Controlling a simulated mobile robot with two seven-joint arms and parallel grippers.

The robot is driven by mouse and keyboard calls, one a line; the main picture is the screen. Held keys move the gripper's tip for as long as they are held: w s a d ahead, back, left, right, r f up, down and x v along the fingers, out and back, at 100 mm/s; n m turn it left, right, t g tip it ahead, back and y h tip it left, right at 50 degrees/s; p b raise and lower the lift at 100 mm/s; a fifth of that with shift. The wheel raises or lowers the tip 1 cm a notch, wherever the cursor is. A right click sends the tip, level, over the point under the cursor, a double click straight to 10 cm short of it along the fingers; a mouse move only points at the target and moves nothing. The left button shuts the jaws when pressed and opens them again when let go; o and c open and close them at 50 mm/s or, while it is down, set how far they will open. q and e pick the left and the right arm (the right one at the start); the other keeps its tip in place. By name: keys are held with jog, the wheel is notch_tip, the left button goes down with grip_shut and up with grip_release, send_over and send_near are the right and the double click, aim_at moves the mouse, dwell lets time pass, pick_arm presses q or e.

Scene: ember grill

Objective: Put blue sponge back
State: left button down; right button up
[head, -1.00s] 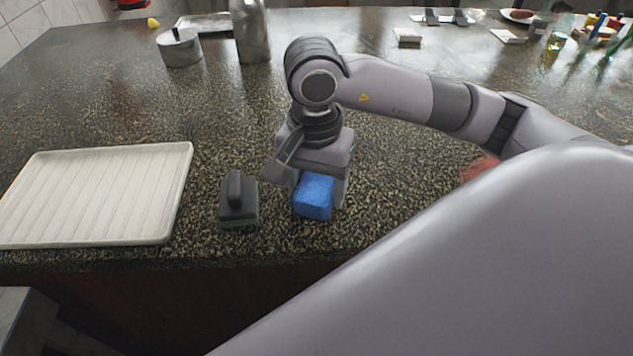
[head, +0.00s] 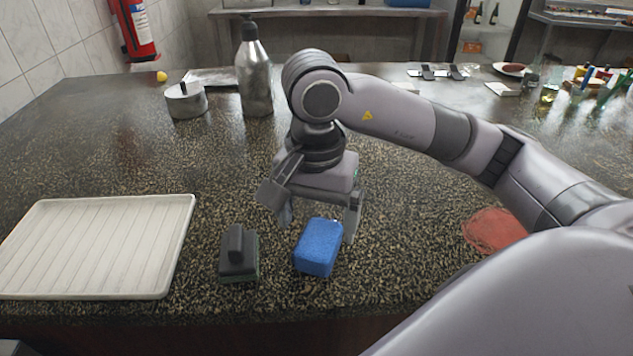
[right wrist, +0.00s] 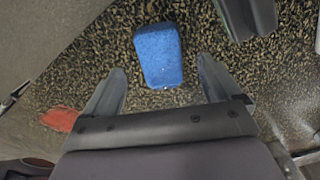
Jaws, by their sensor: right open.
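The blue sponge (head: 318,247) lies on the speckled dark counter, just right of a black-handled scrubber (head: 239,254). My right gripper (head: 318,222) is open just behind the sponge, with its fingers apart. In the right wrist view the sponge (right wrist: 159,55) lies ahead of the open fingertips (right wrist: 160,78), roughly centred between them, and nothing is held. The scrubber (right wrist: 250,15) shows there at the top right. My left gripper is not in view.
A white ribbed tray (head: 95,245) lies at the left. A metal pot (head: 186,101) and a metal bottle (head: 254,80) stand at the back left. A red round patch (head: 494,231) is on the counter at the right. The middle counter behind the scrubber is clear.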

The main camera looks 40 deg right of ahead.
aim_at(317, 242)
notch_tip(317, 242, up, 7)
jog(key=shift+p, duration=0.4)
jog(key=shift+s+f, duration=0.1)
jog(key=shift+f, duration=0.05)
dwell(0.5)
